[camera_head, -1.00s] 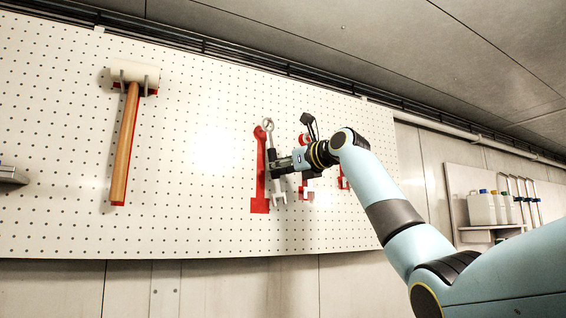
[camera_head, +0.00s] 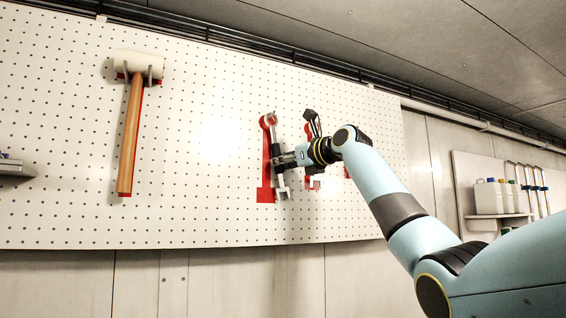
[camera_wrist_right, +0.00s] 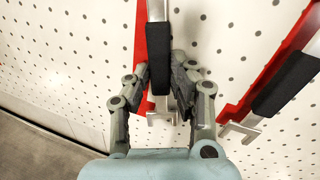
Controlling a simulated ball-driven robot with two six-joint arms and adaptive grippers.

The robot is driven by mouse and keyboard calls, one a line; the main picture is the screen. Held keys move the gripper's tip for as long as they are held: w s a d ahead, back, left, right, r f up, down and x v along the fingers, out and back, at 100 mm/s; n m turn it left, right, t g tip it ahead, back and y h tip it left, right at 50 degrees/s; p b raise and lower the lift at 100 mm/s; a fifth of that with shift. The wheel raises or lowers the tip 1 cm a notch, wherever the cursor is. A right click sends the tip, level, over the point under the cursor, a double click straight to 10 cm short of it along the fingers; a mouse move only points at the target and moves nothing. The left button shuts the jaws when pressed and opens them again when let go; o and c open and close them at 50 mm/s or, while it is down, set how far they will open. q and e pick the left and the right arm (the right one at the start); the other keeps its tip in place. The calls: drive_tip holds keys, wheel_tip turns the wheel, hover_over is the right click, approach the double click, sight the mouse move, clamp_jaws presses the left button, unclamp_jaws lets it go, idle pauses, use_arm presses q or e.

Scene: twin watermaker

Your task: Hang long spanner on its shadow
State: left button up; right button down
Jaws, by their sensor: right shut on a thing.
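The long spanner (camera_head: 283,188) is silver with a black grip, which shows in the right wrist view (camera_wrist_right: 187,50). It is upright in front of the pegboard, slightly right of a long red shadow (camera_head: 264,180) and partly overlapping it. The red shadow also shows left of the grip in the right wrist view (camera_wrist_right: 141,55). My right gripper (camera_head: 277,160) is shut on the spanner around its middle; its fingers (camera_wrist_right: 165,85) are on both sides of it. Whether the spanner touches the board or a peg I cannot tell. My left gripper is not in view.
Another spanner with a black grip (camera_wrist_right: 288,85) hangs to the right over its own red shadow (camera_wrist_right: 235,112). A mallet (camera_head: 131,130) hangs on the pegboard (camera_head: 210,200) at the left. Bottles (camera_head: 488,197) stand on a shelf at the far right.

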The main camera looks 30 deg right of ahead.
drive_tip(key=c, duration=1.1)
unclamp_jaws()
drive_tip(key=shift+o, duration=0.2)
drive_tip(key=v, duration=1.2)
